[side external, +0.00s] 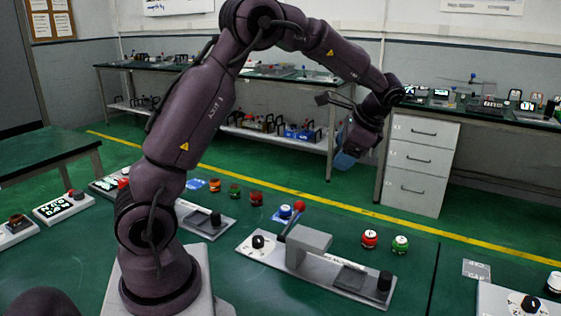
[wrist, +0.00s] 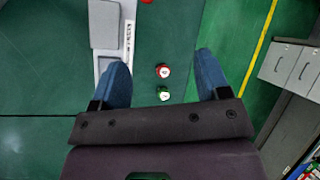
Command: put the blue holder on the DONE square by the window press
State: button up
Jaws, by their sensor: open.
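I cannot tell whether this is the window press. A small marked square (side external: 477,270) lies on the table at right, its lettering too small to read. My gripper (side external: 345,155) is raised above the table, open and empty. In the wrist view its blue fingers (wrist: 162,62) stand wide apart.
A red holder (side external: 370,239) and a green holder (side external: 400,244) stand right of the press; the wrist view shows them (wrist: 163,71) (wrist: 164,93) below and between my fingers. Orange (side external: 214,185), green (side external: 235,190) and dark red (side external: 256,198) pieces stand further left. A drawer cabinet (side external: 420,165) stands behind.

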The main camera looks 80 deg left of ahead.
jog(key=s+d+r+n+t+h, duration=0.25)
jog(key=s+d+r+t, duration=0.25)
jog(key=s+d+r, duration=0.5)
jog(key=s+d+f+n+t+h, duration=0.2)
jog(key=s+d+t+h, duration=0.1)
jog(key=s+d, duration=0.5)
jog(key=shift+s+f+t, duration=0.3)
jog(key=shift+s, duration=0.5)
jog(key=shift+d, duration=0.1)
